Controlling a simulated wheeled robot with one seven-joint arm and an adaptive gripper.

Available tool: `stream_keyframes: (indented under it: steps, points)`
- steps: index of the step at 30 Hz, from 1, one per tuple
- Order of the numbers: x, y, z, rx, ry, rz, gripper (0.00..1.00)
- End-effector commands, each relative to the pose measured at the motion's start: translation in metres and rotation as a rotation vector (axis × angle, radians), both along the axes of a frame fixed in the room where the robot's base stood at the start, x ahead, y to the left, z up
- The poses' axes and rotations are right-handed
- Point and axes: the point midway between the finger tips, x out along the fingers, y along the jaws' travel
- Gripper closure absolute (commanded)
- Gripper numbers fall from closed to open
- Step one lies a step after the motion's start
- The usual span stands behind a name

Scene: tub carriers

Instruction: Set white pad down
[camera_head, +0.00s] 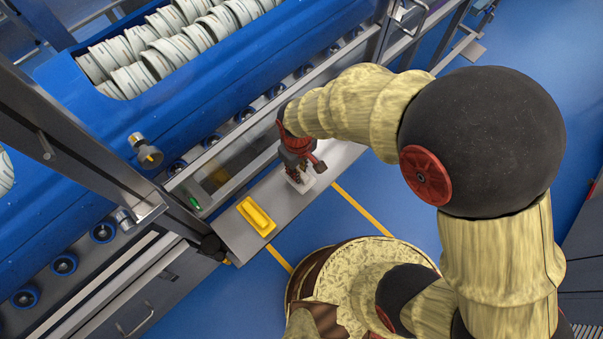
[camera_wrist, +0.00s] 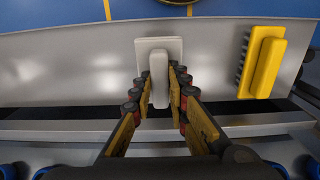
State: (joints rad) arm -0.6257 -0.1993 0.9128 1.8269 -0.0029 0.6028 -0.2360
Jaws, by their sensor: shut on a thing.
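The white pad (camera_wrist: 145,46) has a flat plate with a raised grip along its middle. In the wrist view my gripper (camera_wrist: 160,92) has its two fingers on either side of that grip and is shut on it. In the head view the white pad (camera_head: 300,182) shows at the tip of my gripper (camera_head: 296,170), over the grey metal shelf (camera_head: 236,234). I cannot tell whether the pad touches the shelf or is just above it.
A yellow brush (camera_head: 256,216) lies on the shelf beside the pad; its dark bristles show in the wrist view (camera_wrist: 262,66). A blue carrier (camera_head: 75,85) holding several pale round tubs stands on rollers behind the rail. The shelf between brush and pad is bare.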

Motion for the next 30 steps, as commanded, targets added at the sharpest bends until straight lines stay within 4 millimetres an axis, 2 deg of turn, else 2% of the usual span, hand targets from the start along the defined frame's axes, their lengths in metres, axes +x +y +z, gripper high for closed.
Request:
stream_keyframes:
  steps: [1, 8, 15, 22, 23, 30]
  points:
    - [0.005, -0.002, -0.007, 0.001, -0.001, -0.003, 1.0]
    - [0.013, -0.005, -0.016, 0.001, -0.002, -0.001, 1.0]
    - [0.017, -0.007, -0.05, 0.0, 0.0, 0.0, 1.0]
    - [0.017, -0.007, -0.052, 0.001, -0.001, 0.0, 1.0]
    - [0.016, -0.007, -0.052, 0.0, 0.0, 0.0, 0.83]
    - [0.016, -0.007, -0.051, 0.0, 0.0, 0.0, 0.7]
